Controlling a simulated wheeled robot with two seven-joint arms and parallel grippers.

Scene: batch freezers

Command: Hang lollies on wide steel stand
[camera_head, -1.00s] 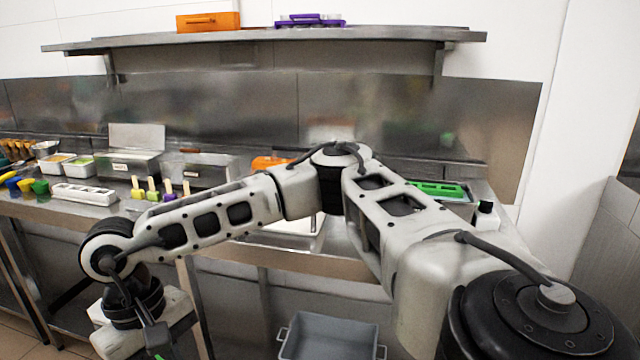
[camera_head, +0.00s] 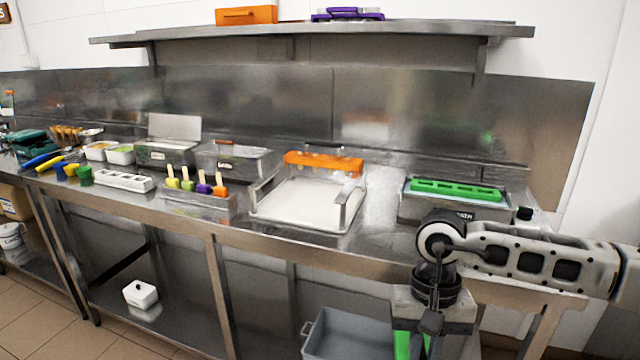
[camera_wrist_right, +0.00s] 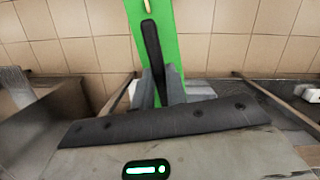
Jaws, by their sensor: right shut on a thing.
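My right gripper (camera_head: 416,342) is low at the lower right of the head view, in front of the counter. It is shut on a green bar-like piece (camera_wrist_right: 178,35), which fills the top middle of the right wrist view. A small pale stick-like tip (camera_wrist_right: 147,6) shows on that piece. The rest of the piece is hidden by the gripper. A wide steel stand (camera_head: 299,225) with a white floor is on the counter, and an orange bar (camera_head: 325,164) lies across its back. My left gripper is out of view.
Several coloured lollies (camera_head: 203,187) stand upright in a small steel holder (camera_head: 196,203) left of the stand. A green bar (camera_head: 456,189) lies on a steel container (camera_head: 440,209) at the right. A grey bin (camera_head: 350,334) is below the counter.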

